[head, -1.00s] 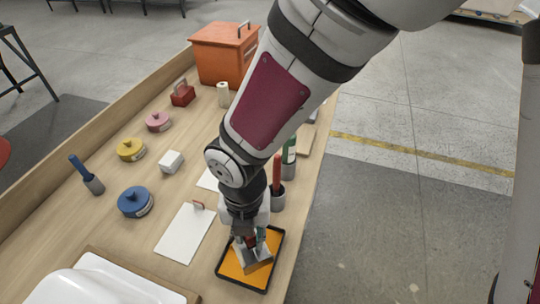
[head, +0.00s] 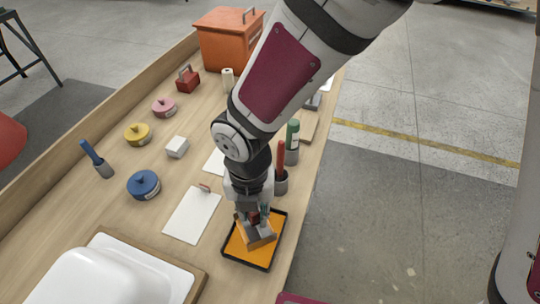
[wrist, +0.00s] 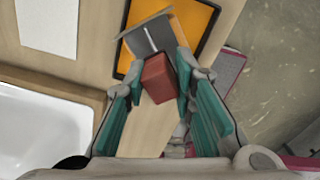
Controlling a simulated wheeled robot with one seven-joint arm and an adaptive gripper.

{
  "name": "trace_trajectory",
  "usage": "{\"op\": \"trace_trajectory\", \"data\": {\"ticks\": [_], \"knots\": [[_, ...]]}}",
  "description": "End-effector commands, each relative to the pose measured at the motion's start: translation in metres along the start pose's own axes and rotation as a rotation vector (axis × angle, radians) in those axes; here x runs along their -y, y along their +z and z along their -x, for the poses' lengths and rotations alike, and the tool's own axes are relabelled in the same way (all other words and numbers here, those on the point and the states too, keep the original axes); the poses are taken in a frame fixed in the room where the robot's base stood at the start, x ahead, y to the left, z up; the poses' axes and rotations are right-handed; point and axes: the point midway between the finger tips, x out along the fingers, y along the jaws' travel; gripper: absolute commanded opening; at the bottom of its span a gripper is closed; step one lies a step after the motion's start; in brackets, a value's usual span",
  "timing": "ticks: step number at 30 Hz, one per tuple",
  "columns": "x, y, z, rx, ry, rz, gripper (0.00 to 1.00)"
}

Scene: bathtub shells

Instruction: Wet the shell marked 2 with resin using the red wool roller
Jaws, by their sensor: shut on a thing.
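My gripper (wrist: 158,100) is shut on the red block-shaped grip (wrist: 157,77) of a tool with a flat grey head (wrist: 138,42). In the head view the tool is low over the black-rimmed tray (head: 266,268) of orange resin. Its head overlaps the tray; I cannot tell whether it touches the resin, and no wool shows clearly. A white shell (head: 95,280) lies at the lower left, cut off by the picture edge. It also shows in the wrist view (wrist: 35,135). No number is readable on it.
A red-handled tool (head: 281,155) and a green one (head: 292,133) stand in holders just beyond the tray. Blue (head: 144,186), yellow (head: 138,134) and pink (head: 165,107) lidded pots, a white sheet (head: 190,215) and an orange bin (head: 225,45) are on the bench.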

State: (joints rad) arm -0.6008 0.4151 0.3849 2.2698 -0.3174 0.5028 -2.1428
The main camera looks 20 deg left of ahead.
Motion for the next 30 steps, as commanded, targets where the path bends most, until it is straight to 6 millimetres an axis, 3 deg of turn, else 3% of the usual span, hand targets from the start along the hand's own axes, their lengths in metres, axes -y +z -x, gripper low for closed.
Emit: {"op": "trace_trajectory", "data": {"ticks": [13,30], "knots": [[0.0,-0.001,0.04,-0.001,0.0,-0.002,0.02],[0.0,0.0,0.043,-0.001,0.0,-0.001,0.02]]}}
